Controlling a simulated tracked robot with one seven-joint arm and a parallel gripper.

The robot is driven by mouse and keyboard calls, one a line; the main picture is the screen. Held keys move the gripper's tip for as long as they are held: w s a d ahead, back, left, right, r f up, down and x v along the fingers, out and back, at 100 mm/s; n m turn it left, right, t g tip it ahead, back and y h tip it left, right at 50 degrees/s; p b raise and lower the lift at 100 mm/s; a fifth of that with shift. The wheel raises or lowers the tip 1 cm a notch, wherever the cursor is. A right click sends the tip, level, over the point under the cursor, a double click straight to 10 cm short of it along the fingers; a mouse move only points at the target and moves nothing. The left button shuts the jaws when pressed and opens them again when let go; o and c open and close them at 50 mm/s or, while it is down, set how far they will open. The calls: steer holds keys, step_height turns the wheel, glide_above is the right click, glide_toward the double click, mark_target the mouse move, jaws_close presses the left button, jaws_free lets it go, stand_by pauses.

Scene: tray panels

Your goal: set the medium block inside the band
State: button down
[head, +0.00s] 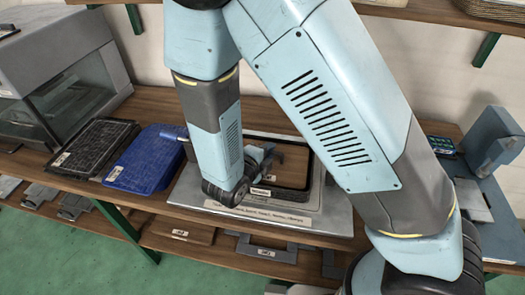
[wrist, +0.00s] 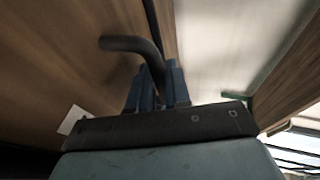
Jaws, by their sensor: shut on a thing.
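My gripper (head: 264,153) reaches low over a grey board (head: 335,222) on the bench, below my bent arm. In the wrist view its fingers (wrist: 157,82) are closed on a dark curved handle (wrist: 130,44). The handle appears to belong to the medium block, a brown wooden piece, but its join is not clear. A dark-rimmed band (head: 262,192) with a small label lies on the grey board, with brown wood showing inside it. My arm hides much of it. I cannot tell whether the held piece sits inside the band or above it.
A blue tray (head: 146,160) and a black tray (head: 97,150) lie to the left, beside a glass-fronted grey cabinet (head: 60,75). A blue-grey device (head: 492,140) stands at the right. A shelf (head: 450,12) hangs above. Flat panels (head: 180,232) lie on the lower shelf.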

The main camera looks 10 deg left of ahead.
steer(key=c, duration=1)
jaws_free()
steer(key=v, duration=1.3)
steer(key=shift+s, duration=0.35)
steer(key=shift+a, duration=0.15)
